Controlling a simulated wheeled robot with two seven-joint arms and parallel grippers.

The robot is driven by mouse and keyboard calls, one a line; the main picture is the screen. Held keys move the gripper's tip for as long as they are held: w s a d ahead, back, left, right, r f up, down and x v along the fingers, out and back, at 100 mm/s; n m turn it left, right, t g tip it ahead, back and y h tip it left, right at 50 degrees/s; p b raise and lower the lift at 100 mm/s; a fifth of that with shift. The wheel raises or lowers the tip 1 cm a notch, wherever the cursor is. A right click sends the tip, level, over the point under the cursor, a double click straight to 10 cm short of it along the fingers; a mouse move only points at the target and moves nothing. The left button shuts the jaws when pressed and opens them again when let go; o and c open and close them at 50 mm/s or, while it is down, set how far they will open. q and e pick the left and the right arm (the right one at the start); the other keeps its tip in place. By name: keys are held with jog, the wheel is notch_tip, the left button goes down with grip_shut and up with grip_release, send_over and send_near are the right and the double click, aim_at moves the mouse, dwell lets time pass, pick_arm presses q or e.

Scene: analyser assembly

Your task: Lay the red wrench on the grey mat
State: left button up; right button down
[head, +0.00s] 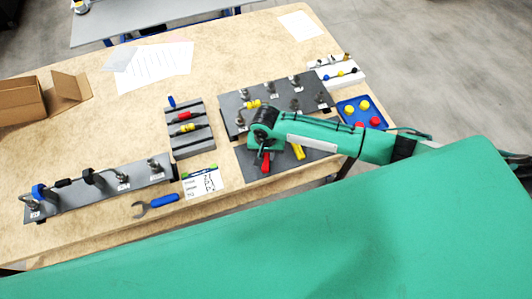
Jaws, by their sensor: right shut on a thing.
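The red wrench (265,165) shows as a red handle beneath my right gripper (263,150), over the left part of the dark grey mat (285,167). My right gripper is shut on it; its jaws hide the rest of the wrench. I cannot tell whether the wrench touches the mat. A yellow-handled wrench (298,152) lies on the mat to the right, partly beside my arm. A blue-handled wrench (158,203) lies on the table, left of the mat. My left gripper is not in view.
A grey rack (190,142) with coloured-handled tools stands left of the mat. A grey panel with fittings (283,88) is behind it. A blue tray (350,105) holds yellow and red caps. A long fitting strip (100,190) and cardboard box (60,95) are at left.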

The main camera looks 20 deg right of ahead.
jog(key=shift+f, duration=0.4)
jog(key=c, duration=1.1)
grip_release()
jog(key=shift+c, duration=0.2)
notch_tip(320, 180, up, 14)
jog(key=b, duration=0.2)
jog(key=shift+a+f, duration=0.1)
